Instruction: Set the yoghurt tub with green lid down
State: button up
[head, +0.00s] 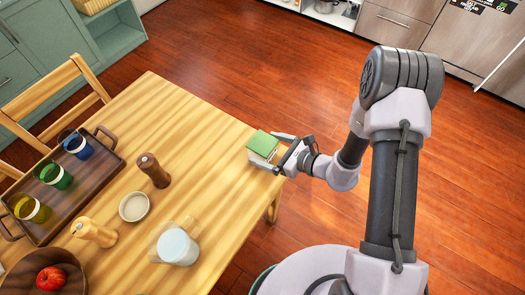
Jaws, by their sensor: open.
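The yoghurt tub with a green lid (263,143) stands upright at the right edge of the wooden table (205,120). My gripper (277,152) is at the tub from the right, with its jaws open and its fingers beside the tub. One finger shows along the tub's far side and the other along its near right side. Whether a finger touches the tub cannot be told. The tub's base is partly hidden by my gripper.
A brown pepper mill (152,170), a small white bowl (134,207), a white-topped pitcher (177,247) and a light wooden mill (94,233) stand left of the tub. A dark tray (105,180) holds several cups. A bowl (75,275) holds a red apple (50,279). The table's far part is clear.

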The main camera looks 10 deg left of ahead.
aim_at(255, 144)
jog(key=b+x, duration=0.2)
jog(key=x, duration=0.3)
jog(key=shift+w+a+f, duration=0.15)
jog(key=shift+w, duration=0.1)
grip_shut()
